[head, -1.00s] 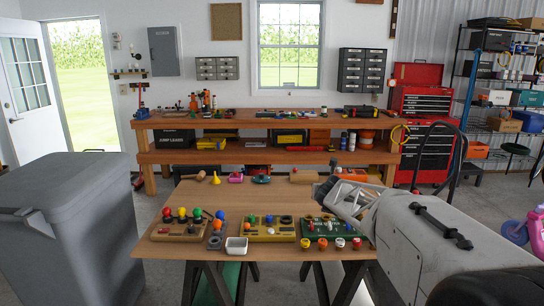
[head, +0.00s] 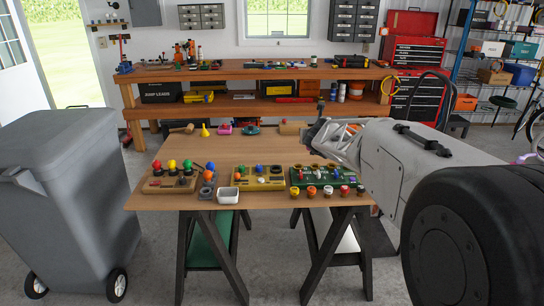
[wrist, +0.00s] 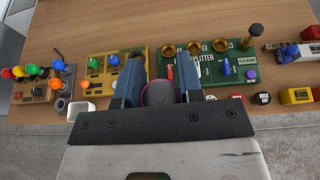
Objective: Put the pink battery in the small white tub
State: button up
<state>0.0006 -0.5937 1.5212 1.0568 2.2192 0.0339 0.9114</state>
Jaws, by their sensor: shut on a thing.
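The small white tub (head: 228,195) stands near the front edge of the table, left of the yellow board. It also shows at the left in the wrist view (wrist: 80,109). My gripper (head: 316,135) is raised over the right part of the table, behind the green board in the head view. In the wrist view my gripper (wrist: 159,90) is shut on a dark, rounded thing with a pink rim, the pink battery (wrist: 158,95), seen end-on between the blue fingers. The battery is apart from the tub, which lies to its left. Most of the battery is hidden.
A yellow board (head: 262,178) and a green splitter board (head: 322,178) stand right of the tub. A board with coloured knobs (head: 172,182) and a grey strip (head: 207,186) lie left. Small coloured caps line the front edge. The table's middle (head: 240,148) is mostly clear.

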jog(key=w+a+n+g+y, duration=0.1)
jog(key=w+a+n+y, duration=0.25)
jog(key=w, duration=0.65)
jog(key=w+a+n+g+y, duration=0.1)
jog(key=w+a+n+y, duration=0.3)
jog(key=w, duration=0.6)
jog(key=w+a+f+n+g+y, duration=0.1)
jog(key=w+a+f+g, duration=0.1)
jog(key=f, duration=0.5)
jog(key=w+a+f+n+g+y, duration=0.2)
jog(key=w+a+f, duration=0.2)
jog(key=w+f, duration=0.3)
dwell(1.3)
jog(key=shift+f, duration=0.1)
jog(key=shift+f, duration=3.05)
